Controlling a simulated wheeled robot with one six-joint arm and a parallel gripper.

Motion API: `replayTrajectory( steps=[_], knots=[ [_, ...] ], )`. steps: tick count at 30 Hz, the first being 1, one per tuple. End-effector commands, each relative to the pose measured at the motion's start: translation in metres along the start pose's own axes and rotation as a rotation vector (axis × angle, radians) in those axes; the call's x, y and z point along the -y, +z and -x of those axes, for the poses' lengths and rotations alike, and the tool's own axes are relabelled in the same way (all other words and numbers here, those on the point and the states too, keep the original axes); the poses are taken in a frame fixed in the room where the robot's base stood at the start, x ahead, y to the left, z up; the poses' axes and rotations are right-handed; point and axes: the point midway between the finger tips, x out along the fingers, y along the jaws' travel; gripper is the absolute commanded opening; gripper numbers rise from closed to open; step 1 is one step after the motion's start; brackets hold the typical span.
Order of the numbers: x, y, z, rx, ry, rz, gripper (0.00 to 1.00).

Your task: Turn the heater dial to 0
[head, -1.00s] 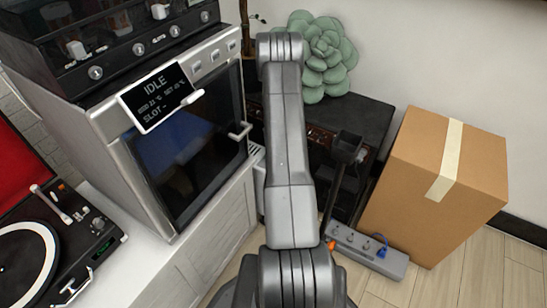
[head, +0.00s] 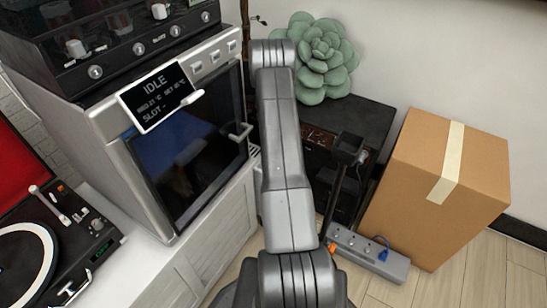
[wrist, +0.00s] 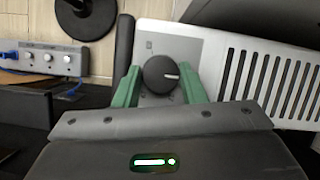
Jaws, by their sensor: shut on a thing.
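The heater (wrist: 212,50) is a pale casing with a slotted grille in the wrist view. Its round dark dial (wrist: 155,68) sits on a grey panel and carries a white mark pointing to the picture's right. The scale around the dial is too small to read. My gripper (wrist: 160,88) has green fingers on either side of the dial and is shut on it. In the head view my own arm hides the gripper, the dial and most of the heater.
A power strip (head: 375,258) with a blue plug lies on the floor beside a cardboard box (head: 440,180). A dark low cabinet (head: 360,115) bears a succulent (head: 322,60). An oven (head: 185,150) and a turntable (head: 40,250) stand at the left.

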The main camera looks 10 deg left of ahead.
Motion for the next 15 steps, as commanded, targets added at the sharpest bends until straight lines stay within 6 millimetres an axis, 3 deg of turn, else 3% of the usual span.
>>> replayTrajectory(
  steps=[5, 6, 9, 15],
  knots=[
    [0.0001, -0.0003, 0.0004, -0.002, 0.0, 0.001, 0.14],
    [0.0001, -0.0003, 0.0004, -0.001, 0.0, 0.001, 0.39],
    [0.0001, -0.0003, 0.0003, -0.001, 0.0, 0.001, 0.59],
    [0.0, -0.0001, 0.0001, -0.001, -0.001, 0.0, 0.59]
  ],
)
